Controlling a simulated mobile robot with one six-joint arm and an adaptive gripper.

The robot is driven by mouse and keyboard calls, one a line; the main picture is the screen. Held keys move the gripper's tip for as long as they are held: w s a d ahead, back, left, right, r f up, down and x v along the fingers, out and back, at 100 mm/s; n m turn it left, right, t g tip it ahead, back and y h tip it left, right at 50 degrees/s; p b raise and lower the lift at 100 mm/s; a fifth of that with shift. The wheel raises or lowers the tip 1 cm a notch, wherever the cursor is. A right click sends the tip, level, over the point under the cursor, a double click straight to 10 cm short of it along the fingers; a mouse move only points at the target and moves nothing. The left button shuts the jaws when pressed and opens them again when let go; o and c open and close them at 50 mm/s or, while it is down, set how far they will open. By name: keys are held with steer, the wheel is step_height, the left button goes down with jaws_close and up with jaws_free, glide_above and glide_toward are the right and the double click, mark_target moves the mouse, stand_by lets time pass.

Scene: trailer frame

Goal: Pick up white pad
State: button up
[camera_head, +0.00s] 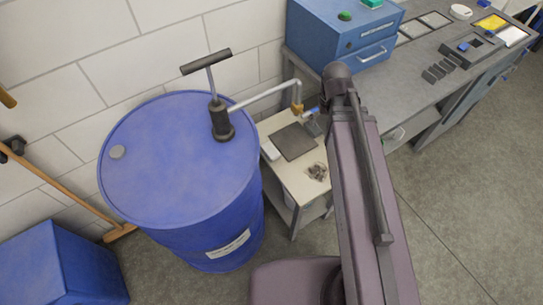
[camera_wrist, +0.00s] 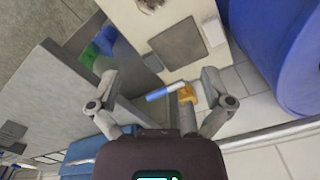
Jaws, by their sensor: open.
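A small white pad (camera_head: 270,150) lies on the cream side table (camera_head: 283,178), at the left edge of a dark square mat (camera_head: 294,142). In the wrist view the white pad (camera_wrist: 213,32) is beside the mat (camera_wrist: 178,45), beyond my right-hand finger. Another flat white piece (camera_head: 513,35) lies on the far right workbench; I cannot tell which one the task means. My gripper (camera_wrist: 160,82) is open, above the side table and apart from the pad. A blue-and-white cylinder (camera_wrist: 163,93) shows between its fingers; I cannot tell whether it touches them. In the head view my arm mostly hides the gripper.
A blue drum (camera_head: 180,160) with a hand pump (camera_head: 220,115) stands left of the side table. The pump's spout ends in an orange-brown nozzle (camera_wrist: 188,93) close to my right-hand finger. A blue cabinet (camera_head: 345,35) stands on the workbench behind. Floor on the right is clear.

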steer(key=w+a+f+n+b, duration=0.2)
steer(key=w+a+f+b, duration=0.15)
steer(key=f+b, duration=0.35)
steer(key=w+a+f+n+b, duration=0.1)
steer(key=w+a+f+b, duration=0.25)
steer(key=f+b, duration=0.4)
steer(key=w+a+f+n+b, duration=0.2)
steer(key=a+f+b, duration=0.35)
steer(key=f, duration=0.25)
steer(key=n+b, duration=0.1)
steer(key=b, duration=0.4)
glide_above(269, 148)
steer(key=f, duration=0.3)
steer(key=shift+d+f, duration=0.25)
steer(key=shift+f, duration=0.1)
steer(key=shift+w+a+f, duration=0.1)
steer(key=shift+w+a, duration=0.05)
steer(key=shift+a, duration=0.15)
steer(key=shift+f, duration=0.1)
steer(key=shift+f+b, duration=1)
steer(key=shift+b, duration=0.05)
steer(key=shift+f, duration=0.1)
steer(key=shift+f+b, duration=2.5)
steer(key=shift+b, duration=0.1)
